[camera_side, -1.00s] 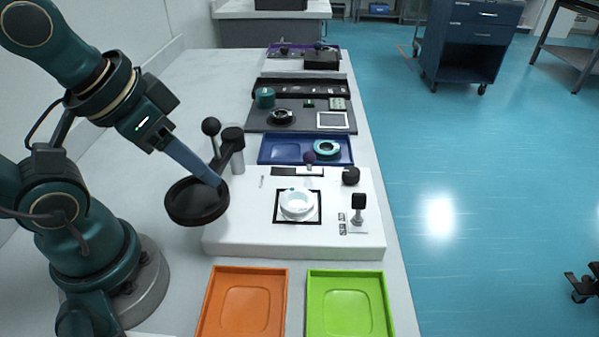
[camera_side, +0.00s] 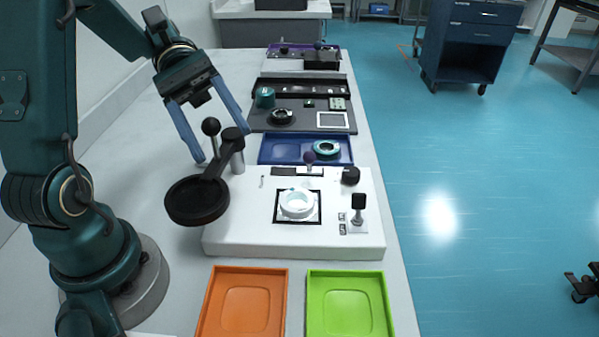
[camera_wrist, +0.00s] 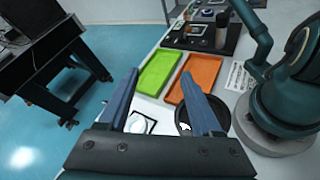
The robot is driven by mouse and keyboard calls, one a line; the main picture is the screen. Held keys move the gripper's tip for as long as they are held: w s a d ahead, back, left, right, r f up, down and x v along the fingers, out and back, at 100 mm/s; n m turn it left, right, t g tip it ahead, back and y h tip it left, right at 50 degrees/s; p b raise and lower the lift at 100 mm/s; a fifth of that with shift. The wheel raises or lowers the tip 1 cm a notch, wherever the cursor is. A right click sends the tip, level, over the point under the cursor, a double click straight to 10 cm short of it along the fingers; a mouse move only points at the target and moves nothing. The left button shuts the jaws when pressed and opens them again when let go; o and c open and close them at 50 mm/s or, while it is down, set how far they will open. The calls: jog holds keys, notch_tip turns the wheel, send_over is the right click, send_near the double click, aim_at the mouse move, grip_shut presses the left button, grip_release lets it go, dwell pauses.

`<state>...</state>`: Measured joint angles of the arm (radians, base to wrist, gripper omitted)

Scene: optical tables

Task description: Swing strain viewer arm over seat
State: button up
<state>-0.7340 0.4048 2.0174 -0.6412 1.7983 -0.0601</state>
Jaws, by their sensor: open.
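The strain viewer is a black round disc (camera_side: 197,201) on a dark arm (camera_side: 217,166), which joins a grey post (camera_side: 237,160). Its disc hangs off the left side of the white base. A black ball knob (camera_side: 210,127) stands near the post. The seat, a white ring (camera_side: 297,203) in a black square frame, lies right of the disc, uncovered. My gripper (camera_side: 222,146) is open and empty, with the knob appearing between its blue fingers in the side view; depth is unclear. In the wrist view, the disc (camera_wrist: 214,108) is partly hidden by the right finger.
An orange tray (camera_side: 243,278) and a green tray (camera_side: 347,278) lie in front of the white base (camera_side: 250,243). A blue tray (camera_side: 275,150) with a teal ring is behind it. A small black-topped post (camera_side: 358,204) stands right of the seat.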

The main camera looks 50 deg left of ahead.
aim_at(218, 130)
jog(key=a+n+t+h, duration=0.1)
jog(key=w+a+n+t+h, duration=0.1)
jog(key=a, duration=0.1)
jog(key=w+a+f+n+t, duration=0.1)
jog(key=shift+a+f+h, duration=0.1)
jog(key=shift+a+h, duration=0.2)
jog(key=shift+h, duration=0.1)
jog(key=a+f+n+t, duration=0.1)
jog(key=a+f+n+t+h, duration=0.1)
jog(key=a+n, duration=0.1)
jog(key=shift+a+f+t, duration=0.1)
jog(key=shift+a+t, duration=0.15)
jog(key=shift+t, duration=0.15)
jog(key=shift+w+d, duration=0.2)
jog(key=shift+d, duration=1.05)
jog(key=shift+w+d, duration=0.2)
jog(key=shift+d, duration=1)
grip_shut()
